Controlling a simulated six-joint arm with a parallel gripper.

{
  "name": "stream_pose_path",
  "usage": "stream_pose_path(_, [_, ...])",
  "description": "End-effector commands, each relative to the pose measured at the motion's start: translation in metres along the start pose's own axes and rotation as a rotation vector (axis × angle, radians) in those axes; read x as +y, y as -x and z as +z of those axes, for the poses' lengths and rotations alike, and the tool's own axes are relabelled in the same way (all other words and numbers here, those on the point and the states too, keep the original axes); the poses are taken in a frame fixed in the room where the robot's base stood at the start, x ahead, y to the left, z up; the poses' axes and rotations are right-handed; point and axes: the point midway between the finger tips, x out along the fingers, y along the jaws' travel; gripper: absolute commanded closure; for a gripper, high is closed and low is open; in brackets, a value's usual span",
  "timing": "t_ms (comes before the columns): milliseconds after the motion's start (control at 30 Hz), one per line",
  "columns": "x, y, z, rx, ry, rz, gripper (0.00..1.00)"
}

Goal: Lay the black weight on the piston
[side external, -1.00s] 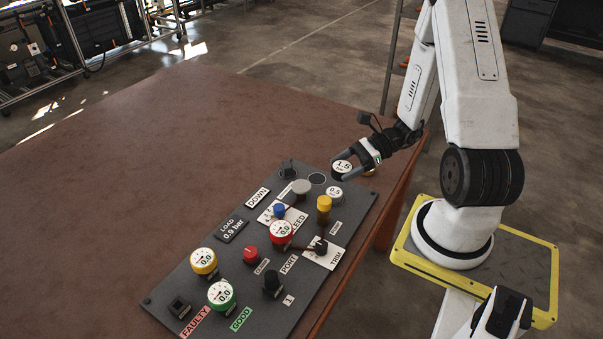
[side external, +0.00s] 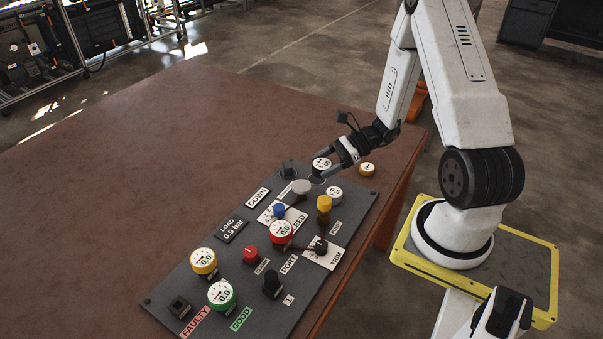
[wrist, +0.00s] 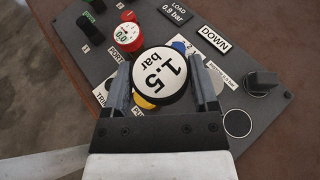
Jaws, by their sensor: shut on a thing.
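The black weight (side external: 321,164) has a black side and a white top marked 1.5 bar. My gripper (side external: 325,172) is shut on it. In the wrist view the weight (wrist: 161,75) sits between the two fingers, its face toward the camera. It appears held above the far right end of the panel, near an empty ringed spot (side external: 317,178). The piston, a grey round-topped post (side external: 301,187), stands on the panel to the lower left of the weight. In the wrist view it is mostly hidden behind the right finger.
A 0.5 weight (side external: 334,194) and a yellow-sided weight (side external: 367,169) are close by. A yellow knob (side external: 324,203), a blue knob (side external: 279,210) and a black knob (side external: 288,170) rise from the dark panel (side external: 205,293). The brown table (side external: 150,140) is clear beyond.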

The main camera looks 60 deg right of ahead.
Motion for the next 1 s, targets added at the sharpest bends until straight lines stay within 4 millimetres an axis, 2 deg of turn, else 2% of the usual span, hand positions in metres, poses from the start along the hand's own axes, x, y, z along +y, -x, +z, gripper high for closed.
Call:
stream_pose_path(200, [-0.030,-0.016,-0.009,-0.002,0.003,0.001,1.00])
stream_pose_path(533, [-0.057,-0.038,-0.038,-0.002,0.001,0.001,1.00])
stream_pose_path(733, [-0.068,-0.046,-0.049,-0.002,0.002,0.000,1.00])
stream_pose_path(1000, [-0.070,-0.048,-0.051,-0.002,0.001,0.000,1.00])
